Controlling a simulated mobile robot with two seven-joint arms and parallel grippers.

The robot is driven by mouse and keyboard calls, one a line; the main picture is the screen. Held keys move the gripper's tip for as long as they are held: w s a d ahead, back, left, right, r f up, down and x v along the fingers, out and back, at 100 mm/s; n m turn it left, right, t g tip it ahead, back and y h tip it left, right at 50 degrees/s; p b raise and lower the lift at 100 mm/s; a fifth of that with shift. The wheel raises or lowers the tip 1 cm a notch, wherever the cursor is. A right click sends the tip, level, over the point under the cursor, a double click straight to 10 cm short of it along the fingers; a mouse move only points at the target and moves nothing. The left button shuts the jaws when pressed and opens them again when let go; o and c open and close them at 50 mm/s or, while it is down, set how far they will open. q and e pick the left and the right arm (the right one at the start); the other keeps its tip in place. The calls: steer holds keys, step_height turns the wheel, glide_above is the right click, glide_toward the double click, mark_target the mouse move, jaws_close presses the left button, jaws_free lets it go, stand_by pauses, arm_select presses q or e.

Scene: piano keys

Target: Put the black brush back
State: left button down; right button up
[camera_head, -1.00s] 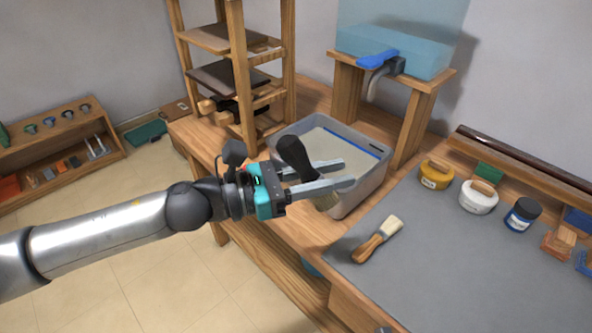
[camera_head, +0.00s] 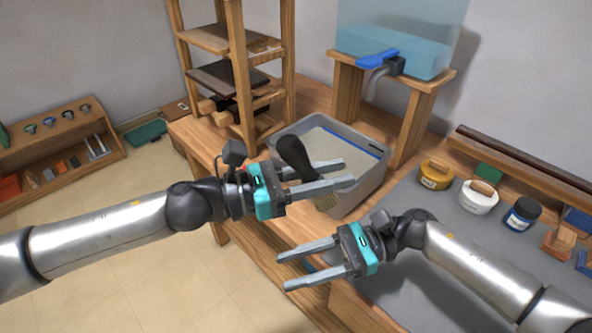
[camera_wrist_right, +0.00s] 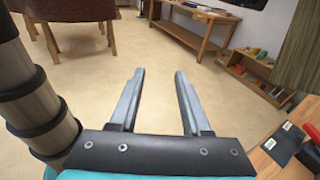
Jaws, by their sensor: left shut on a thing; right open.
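My right gripper (camera_head: 285,270) is open and empty, pointing left near the bench's front edge. In the right wrist view its open fingers (camera_wrist_right: 160,75) have only floor beyond them.
A wooden rack (camera_head: 240,70) stands behind the tub. A stand with a blue tank (camera_head: 393,52) is at the back. Yellow (camera_head: 435,175), white (camera_head: 478,197) and blue (camera_head: 522,214) jars stand on the grey mat (camera_head: 462,228). A low shelf (camera_head: 60,150) is at far left.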

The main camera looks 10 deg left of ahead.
steer(key=w+d+r+n+t+h, duration=0.1)
steer(key=w+d+r+h, duration=0.1)
steer(key=w+d+r, duration=0.45)
steer(key=w+d+r+n+h, duration=0.2)
steer(key=w+d, duration=0.2)
steer(key=d, duration=0.5)
steer(key=a+r+m+g+y, duration=0.1)
steer(key=a+r+m+y, duration=0.35)
steer(key=a+r, duration=0.8)
steer(key=a+r+m+g+y, duration=0.1)
steer(key=a+r+m+y, duration=0.4)
steer(key=a+r, duration=0.75)
steer(key=s+a+r+n+g+h, duration=0.1)
steer(key=s+r+n+g+h, duration=0.15)
steer(key=s+r+n, duration=0.3)
steer(key=s+f+n+t+h, duration=0.1)
steer(key=s+f+n+h, duration=0.4)
steer(key=s, duration=0.3)
steer(key=s+f+n+t+h, duration=0.1)
steer(key=s+f+n+h, duration=0.4)
steer(key=s, duration=0.3)
steer(key=n+t+h, duration=0.7)
steer(key=n+t, duration=0.5)
steer(key=t, duration=0.6)
glide_toward(303, 171)
steer(key=x, duration=0.8)
steer(key=shift+w+f, duration=0.25)
steer(key=shift+w, duration=0.05)
